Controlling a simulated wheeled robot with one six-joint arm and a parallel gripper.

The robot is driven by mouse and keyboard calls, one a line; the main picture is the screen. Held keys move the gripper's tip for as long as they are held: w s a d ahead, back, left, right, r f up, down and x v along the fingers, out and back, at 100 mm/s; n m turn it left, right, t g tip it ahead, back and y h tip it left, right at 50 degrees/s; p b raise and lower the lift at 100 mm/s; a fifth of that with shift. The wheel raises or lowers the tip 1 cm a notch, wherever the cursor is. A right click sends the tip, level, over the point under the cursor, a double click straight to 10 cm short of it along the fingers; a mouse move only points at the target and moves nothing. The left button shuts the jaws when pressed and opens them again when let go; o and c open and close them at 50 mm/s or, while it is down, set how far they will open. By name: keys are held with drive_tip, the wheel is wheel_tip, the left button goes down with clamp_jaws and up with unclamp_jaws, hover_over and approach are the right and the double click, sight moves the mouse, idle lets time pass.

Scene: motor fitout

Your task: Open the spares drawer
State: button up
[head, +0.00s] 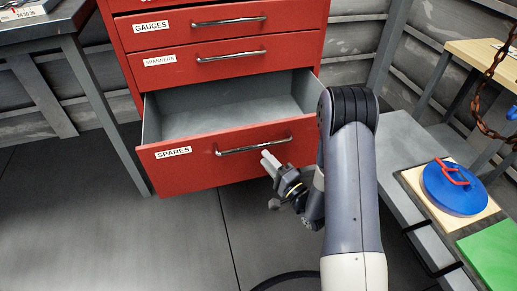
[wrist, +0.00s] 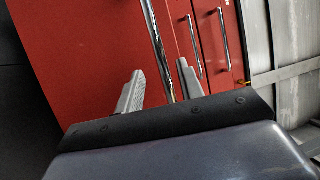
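The red spares drawer (head: 200,167), labelled SPARES, stands pulled out from the cabinet in the head view. Its grey inside shows and looks empty, though my arm hides its right end. Its chrome bar handle (head: 240,149) runs across the front. My gripper (head: 268,161) is just in front of the handle's right part. In the wrist view the handle (wrist: 156,40) passes between the two grey fingers of my gripper (wrist: 160,70). The fingers are spread, with a gap visible on either side of the bar. I cannot tell whether either touches it.
The shut spanners drawer (head: 220,61) and gauges drawer (head: 205,25) are above. A grey workbench (head: 50,25) stands at the left. At the right, a low bench holds a blue disc (head: 450,192) with a red handle and a green plate (head: 493,252). A rusty chain (head: 484,95) hangs there.

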sight(254, 145)
drive_tip(key=v, duration=0.3)
drive_tip(key=shift+s+d+f, duration=0.1)
drive_tip(key=shift+s+d, duration=0.1)
drive_tip(key=shift+s, duration=0.15)
drive_tip(key=b+x, duration=0.1)
drive_tip(key=x, duration=0.9)
drive_tip(key=shift+w+a, duration=0.35)
drive_tip(key=shift+w, duration=0.3)
